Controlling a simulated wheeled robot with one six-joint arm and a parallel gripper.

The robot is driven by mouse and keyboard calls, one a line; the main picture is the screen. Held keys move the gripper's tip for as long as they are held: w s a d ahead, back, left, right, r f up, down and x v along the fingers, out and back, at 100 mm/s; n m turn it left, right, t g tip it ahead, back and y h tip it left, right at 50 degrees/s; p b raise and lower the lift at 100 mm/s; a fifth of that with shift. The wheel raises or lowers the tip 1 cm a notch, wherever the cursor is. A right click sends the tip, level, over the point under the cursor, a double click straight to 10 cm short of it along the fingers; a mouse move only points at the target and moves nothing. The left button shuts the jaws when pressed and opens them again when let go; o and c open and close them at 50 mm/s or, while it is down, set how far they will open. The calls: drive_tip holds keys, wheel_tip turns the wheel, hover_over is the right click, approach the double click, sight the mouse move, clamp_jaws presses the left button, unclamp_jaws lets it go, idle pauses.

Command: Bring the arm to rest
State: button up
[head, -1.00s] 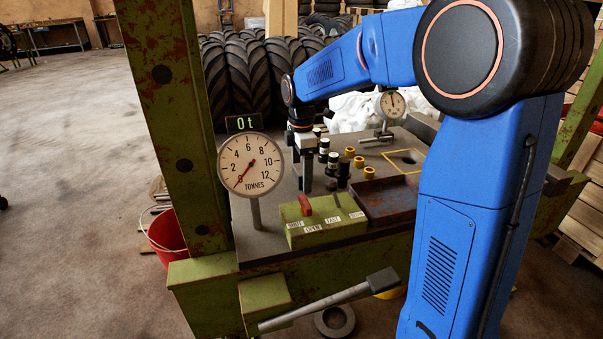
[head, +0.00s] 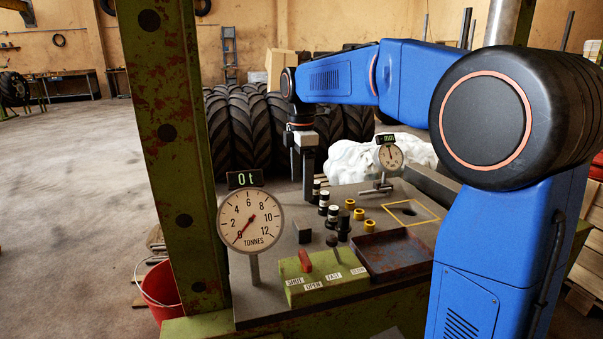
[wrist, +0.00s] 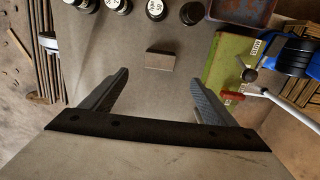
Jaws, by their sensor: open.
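My blue arm reaches over the press bench from the right in the head view. My gripper (head: 307,172) hangs pointing down above the left part of the bench, clear of its top. In the wrist view my gripper (wrist: 158,88) is open, with its two dark fingers spread wide and nothing between them. A small block (wrist: 159,61) stands on the bench beyond the fingertips. It also shows in the head view (head: 303,232), below my gripper and apart from it.
A dial gauge (head: 251,219) reading 0t stands at the front left. A green control box (head: 322,277) with levers, a rusty tray (head: 393,254), black-and-white cylinders (head: 323,203) and yellow rings (head: 359,214) are on the bench. A green post (head: 170,130) rises at the left.

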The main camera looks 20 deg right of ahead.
drive_tip(key=shift+r, duration=1.2)
drive_tip(key=s+d+f+m+t, duration=0.1)
drive_tip(key=s+f+m, duration=0.4)
drive_tip(key=s, duration=0.6)
drive_tip(key=s+d+f+m+t, duration=0.2)
drive_tip(key=s+f+m, duration=0.3)
drive_tip(key=s, duration=0.6)
drive_tip(key=s+d+f+m+t, duration=0.1)
drive_tip(key=s+d+f+m, duration=0.3)
drive_tip(key=s, duration=0.7)
drive_tip(key=shift+s+f+m+t, duration=0.15)
drive_tip(key=shift+f+m, duration=0.35)
drive_tip(key=shift+m, duration=0.5)
drive_tip(key=shift+s+f+m+t, duration=0.1)
drive_tip(key=shift+f+m+t, duration=0.3)
drive_tip(key=shift+m, duration=0.6)
drive_tip(key=shift+f, duration=0.1)
